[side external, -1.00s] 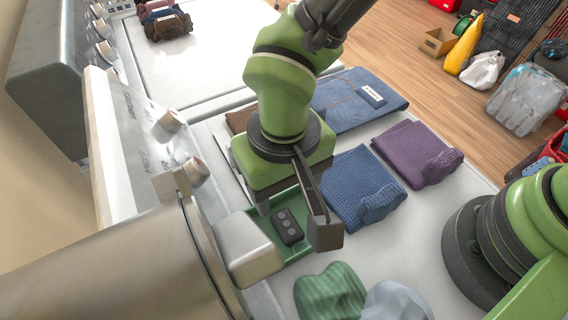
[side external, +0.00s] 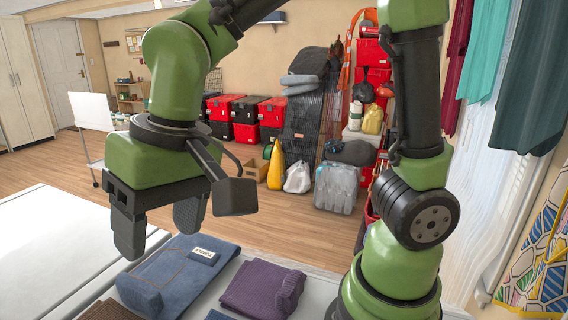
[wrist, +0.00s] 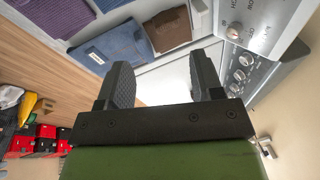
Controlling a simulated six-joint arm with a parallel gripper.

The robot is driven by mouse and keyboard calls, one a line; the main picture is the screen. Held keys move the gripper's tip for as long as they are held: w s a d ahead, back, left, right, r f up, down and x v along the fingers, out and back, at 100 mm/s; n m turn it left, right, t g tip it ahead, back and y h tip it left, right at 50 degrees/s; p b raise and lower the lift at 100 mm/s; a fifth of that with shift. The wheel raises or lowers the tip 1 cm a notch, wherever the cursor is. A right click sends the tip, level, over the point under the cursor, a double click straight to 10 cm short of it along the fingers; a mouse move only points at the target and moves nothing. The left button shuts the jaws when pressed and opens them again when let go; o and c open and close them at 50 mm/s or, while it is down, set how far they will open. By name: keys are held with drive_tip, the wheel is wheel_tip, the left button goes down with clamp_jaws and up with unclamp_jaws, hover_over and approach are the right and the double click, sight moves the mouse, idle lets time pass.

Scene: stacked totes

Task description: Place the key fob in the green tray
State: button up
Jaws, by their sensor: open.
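My gripper (side external: 160,225) is raised in the side view, above and left of the folded cloths, with its two dark fingers apart and nothing between them. The wrist view also shows the gripper (wrist: 162,78) open and empty, with a pale surface beyond the fingers. Neither the key fob nor the green tray shows in either current view; both lie outside the pictures or are hidden.
Folded blue jeans with a label (side external: 175,275) and a purple cloth (side external: 255,290) lie on the white top below. A brown cloth (wrist: 168,28) and a panel with knobs (wrist: 240,70) show in the wrist view. Red boxes (side external: 222,108) stand far back.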

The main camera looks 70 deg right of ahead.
drive_tip(key=s+d+r+m+t, duration=0.2)
drive_tip(key=s+d+r+t, duration=0.3)
drive_tip(key=s+d, duration=0.4)
drive_tip(key=shift+s+d+r, duration=0.15)
drive_tip(key=shift+d+r, duration=0.2)
drive_tip(key=shift+d, duration=0.9)
